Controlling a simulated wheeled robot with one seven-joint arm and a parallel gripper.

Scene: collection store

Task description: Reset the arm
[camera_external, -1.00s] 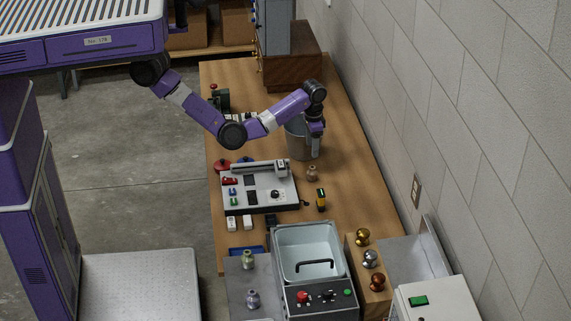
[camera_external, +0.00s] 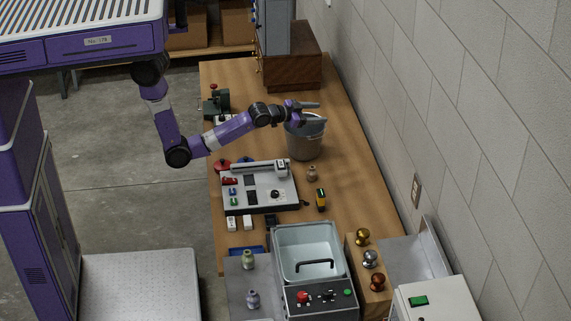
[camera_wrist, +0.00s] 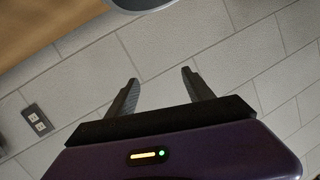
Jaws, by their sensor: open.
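My gripper (camera_external: 314,112) is level above the rim of a grey bucket (camera_external: 305,143) on the wooden bench, its fingers pointing right towards the wall. In the wrist view my gripper (camera_wrist: 160,82) shows two dark fingers spread apart with nothing between them. Only the block wall (camera_wrist: 175,50) lies behind the fingers there. A grey rounded edge at the top of the wrist view may be the bucket, but I cannot tell for sure.
On the wooden bench (camera_external: 350,180) stand a grey device (camera_external: 262,195), a small brown bottle (camera_external: 312,173) and a yellow-black tool (camera_external: 321,200). An ultrasonic-style basin (camera_external: 308,250) and coloured knobs (camera_external: 362,237) are nearer. A wooden box (camera_external: 292,70) stands at the back.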

